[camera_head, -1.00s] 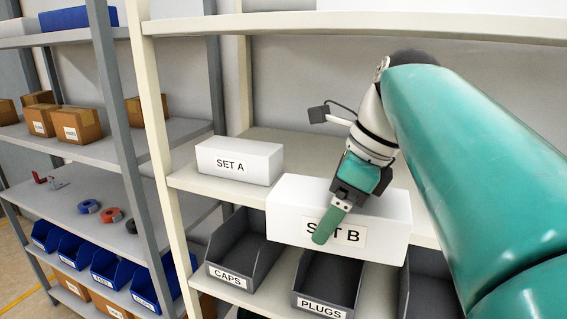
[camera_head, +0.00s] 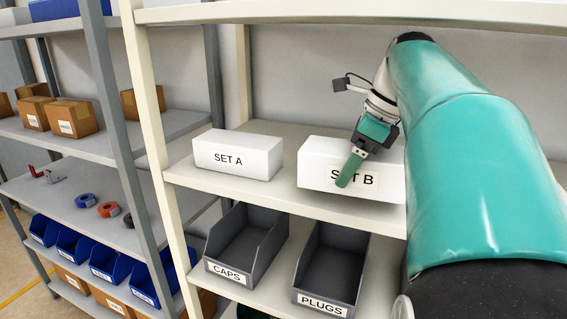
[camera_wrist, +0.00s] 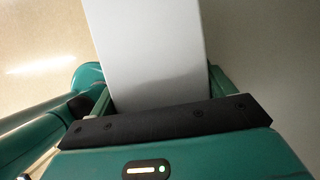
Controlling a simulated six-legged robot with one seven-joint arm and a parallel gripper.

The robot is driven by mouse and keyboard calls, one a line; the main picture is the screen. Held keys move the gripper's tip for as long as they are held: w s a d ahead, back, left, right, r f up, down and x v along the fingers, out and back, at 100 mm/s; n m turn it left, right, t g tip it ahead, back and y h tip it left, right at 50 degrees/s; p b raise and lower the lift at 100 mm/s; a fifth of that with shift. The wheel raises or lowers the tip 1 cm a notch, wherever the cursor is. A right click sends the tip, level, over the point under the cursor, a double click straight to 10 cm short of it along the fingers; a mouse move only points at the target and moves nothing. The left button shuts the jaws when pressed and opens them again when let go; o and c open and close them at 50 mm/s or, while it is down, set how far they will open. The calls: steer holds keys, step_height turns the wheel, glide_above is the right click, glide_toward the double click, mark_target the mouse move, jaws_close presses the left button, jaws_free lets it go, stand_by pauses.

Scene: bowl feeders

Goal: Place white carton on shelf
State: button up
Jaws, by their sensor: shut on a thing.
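The white carton labelled SET B (camera_head: 322,160) is in my gripper (camera_head: 352,168), over the front part of the cream shelf (camera_head: 284,193). One green finger lies across the label on its front face; the other finger is hidden. The carton looks nearly level; I cannot tell whether its underside touches the shelf. Another white carton, SET A (camera_head: 238,155), stands on the shelf to the left, with a gap between them. In the wrist view, the held carton (camera_wrist: 150,45) sits between my two fingers.
Grey bins labelled CAPS (camera_head: 240,250) and PLUGS (camera_head: 330,268) stand on the level below. An upper shelf board (camera_head: 300,12) and a left post (camera_head: 150,130) frame the space. A grey rack with brown boxes (camera_head: 72,118) stands left.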

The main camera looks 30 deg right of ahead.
steer(key=w+d, duration=0.1)
steer(key=d, duration=0.1)
steer(key=w+d, duration=0.2)
steer(key=shift+f, duration=0.1)
steer(key=shift+a+f, duration=0.1)
steer(key=shift+f, duration=1.55)
steer(key=o, duration=1.3)
steer(key=shift+f, duration=0.15)
steer(key=shift+r, duration=0.2)
steer(key=s+d+r, duration=0.1)
steer(key=r, duration=0.1)
steer(key=shift+s+d+r, duration=0.35)
steer(key=s+d, duration=0.4)
steer(key=s, duration=0.1)
steer(key=s+d, duration=0.2)
steer(key=s, duration=0.1)
steer(key=shift+s+d, duration=0.1)
steer(key=shift+d, duration=0.3)
